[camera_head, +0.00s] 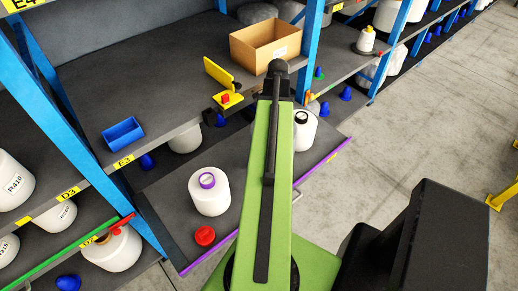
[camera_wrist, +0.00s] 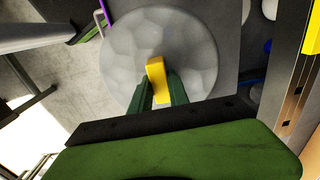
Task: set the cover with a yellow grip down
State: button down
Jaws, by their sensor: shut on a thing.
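In the wrist view, my gripper (camera_wrist: 158,88) is shut on the yellow grip (camera_wrist: 157,78) of a large, round, grey faceted cover (camera_wrist: 190,45). The green fingers sit on both sides of the grip, and the cover fills the upper middle of that view. I cannot tell whether the cover touches anything underneath. In the head view, my green arm hides the fingers, and I cannot make out the held cover there.
A pull-out shelf (camera_head: 160,205) with a purple edge bears a white jar with a purple ring (camera_head: 209,195), a red cap (camera_head: 205,236) and a dark-capped white jar (camera_head: 303,130). A cardboard box (camera_head: 265,45), yellow bracket (camera_head: 218,73) and blue bin (camera_head: 122,134) stand on the rack.

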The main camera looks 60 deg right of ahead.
jog(key=w+f, duration=0.1)
jog(key=w+a+f+b, duration=0.1)
jog(key=w, duration=0.1)
jog(key=w+a+f+b, duration=0.1)
jog(key=shift+w+a+f, duration=0.25)
jog(key=shift+w+f, duration=0.1)
jog(key=shift+w+a, duration=0.15)
jog(key=shift+w, duration=0.1)
notch_tip(320, 180, down, 4)
jog(key=b, duration=0.4)
jog(key=shift+f+b, duration=0.1)
jog(key=shift+b, duration=0.2)
jog(key=c, duration=1.3)
grip_release()
jog(key=shift+o, duration=0.2)
